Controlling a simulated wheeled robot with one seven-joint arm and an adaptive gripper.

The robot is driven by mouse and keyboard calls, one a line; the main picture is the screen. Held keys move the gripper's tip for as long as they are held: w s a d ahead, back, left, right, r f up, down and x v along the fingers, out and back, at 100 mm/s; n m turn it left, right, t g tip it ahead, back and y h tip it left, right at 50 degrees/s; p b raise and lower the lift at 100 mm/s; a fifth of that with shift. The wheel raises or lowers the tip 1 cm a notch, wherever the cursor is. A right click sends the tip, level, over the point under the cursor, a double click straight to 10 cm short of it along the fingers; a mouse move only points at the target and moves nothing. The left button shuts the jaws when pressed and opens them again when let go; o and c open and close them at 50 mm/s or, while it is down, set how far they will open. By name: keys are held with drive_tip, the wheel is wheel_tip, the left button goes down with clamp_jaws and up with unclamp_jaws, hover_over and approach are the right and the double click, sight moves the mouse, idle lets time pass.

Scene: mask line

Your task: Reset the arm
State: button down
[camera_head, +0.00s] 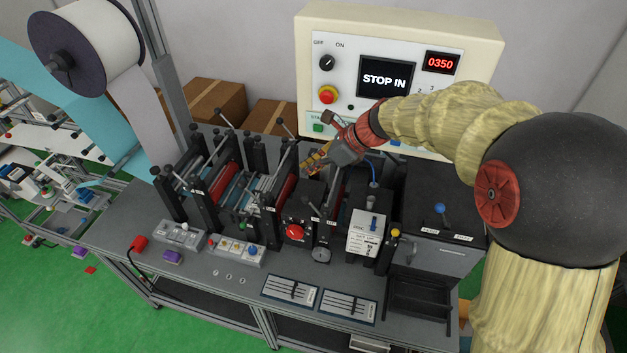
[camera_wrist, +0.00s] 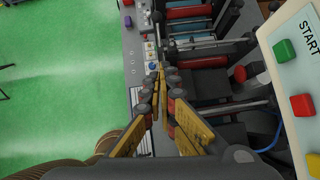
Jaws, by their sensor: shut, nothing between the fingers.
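My gripper (camera_head: 318,158) is in front of the control panel, above the right part of the mask line. Its yellow fingers also show in the wrist view (camera_wrist: 159,72), with their tips together and nothing between them. My arm reaches in from the right and crosses the lower edge of the control panel (camera_head: 473,38). The panel display reads "STOP IN" and the red digits read 0350. The green start button (camera_wrist: 284,50) and a red button (camera_wrist: 302,106) are at the right of the wrist view. My arm hides part of the panel's lower buttons.
The mask line's grey bench (camera_head: 190,268) carries black roller stands, red rollers and a red emergency button (camera_head: 294,232). A large material roll (camera_head: 110,40) hangs at the upper left. Cardboard boxes (camera_head: 218,102) stand behind. Green floor is open at the front left.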

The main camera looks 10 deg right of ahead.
drive_tip(key=shift+a+r, duration=0.25)
drive_tip(key=shift+r, duration=0.6)
drive_tip(key=s+d+f+n+h+b, duration=0.3)
drive_tip(key=s+d+f+n+b, duration=0.3)
drive_tip(key=s+f+n+b, duration=0.5)
drive_tip(key=s+d+f+n+t+h+b, duration=0.1)
drive_tip(key=s+d+f+n+h+b, duration=0.3)
drive_tip(key=s+f+n+b, duration=0.8)
drive_tip(key=s+d+f+b, duration=0.1)
drive_tip(key=s+d+b, duration=0.1)
drive_tip(key=s+b, duration=0.5)
drive_tip(key=shift+s+d+f+n+t, duration=0.15)
drive_tip(key=shift+s+d+n+t, duration=0.15)
drive_tip(key=shift+s+d, duration=0.1)
